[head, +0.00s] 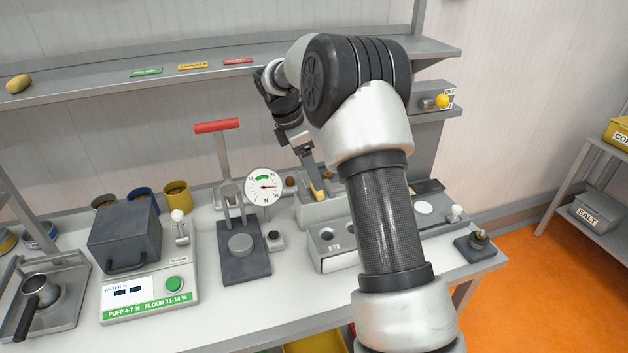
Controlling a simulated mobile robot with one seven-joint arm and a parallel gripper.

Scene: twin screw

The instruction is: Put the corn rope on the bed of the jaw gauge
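The jaw gauge appears to be the stand with a round white dial (264,185), a red-handled lever (217,126) and a dark base plate (232,272) bearing a round grey disc (240,245). No rope lies on this disc or plate. My gripper (316,188) points down over a grey block-like container right of the dial. A small tan-yellow piece shows at its tip; I cannot tell whether this is the corn rope, or whether the fingers are closed on it. My arm hides part of the area to the right.
A puff tester (150,290) with a dark box and green button stands left of the gauge. A pan (40,290) sits far left. Several cups (177,195) stand behind. A grey block with round holes (328,250) is right of the gauge. A yellow lump (18,83) lies on the shelf.

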